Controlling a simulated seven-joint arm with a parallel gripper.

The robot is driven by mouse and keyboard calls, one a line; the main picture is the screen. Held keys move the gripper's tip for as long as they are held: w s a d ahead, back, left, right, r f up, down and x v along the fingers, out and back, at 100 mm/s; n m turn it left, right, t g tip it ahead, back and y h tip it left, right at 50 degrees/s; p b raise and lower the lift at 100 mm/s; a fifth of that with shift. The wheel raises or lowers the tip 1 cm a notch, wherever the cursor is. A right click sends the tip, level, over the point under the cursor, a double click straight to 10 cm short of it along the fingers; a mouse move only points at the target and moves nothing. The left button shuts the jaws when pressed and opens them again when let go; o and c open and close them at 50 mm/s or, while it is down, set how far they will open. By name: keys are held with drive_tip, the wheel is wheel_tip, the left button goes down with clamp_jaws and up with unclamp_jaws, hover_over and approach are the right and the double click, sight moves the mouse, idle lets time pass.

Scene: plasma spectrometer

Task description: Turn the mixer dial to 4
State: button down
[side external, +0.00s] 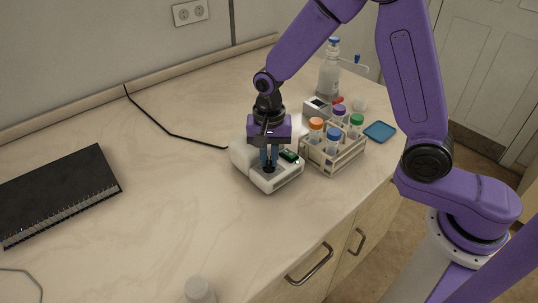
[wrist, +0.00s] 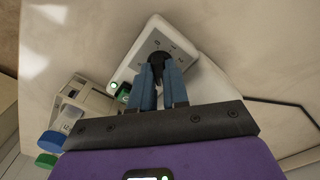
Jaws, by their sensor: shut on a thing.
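In the wrist view, the blue fingers of my gripper (wrist: 160,74) are closed around the black dial (wrist: 158,60).
A rack (side external: 336,163) with several capped tubes stands close to the right of the mixer. Behind it are a clear bottle (side external: 328,78), a small grey box (side external: 317,107) and a blue dish (side external: 380,131). The bench between is clear apart from a black cable (side external: 170,131).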

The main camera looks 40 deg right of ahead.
sight(269, 160)
drive_tip(key=shift+m, duration=0.3)
idle(0.4)
drive_tip(key=c, duration=1.1)
unclamp_jaws()
drive_tip(key=shift+r, duration=0.1)
wheel_tip(269, 160, up, 17)
drive_tip(key=shift+r, duration=0.15)
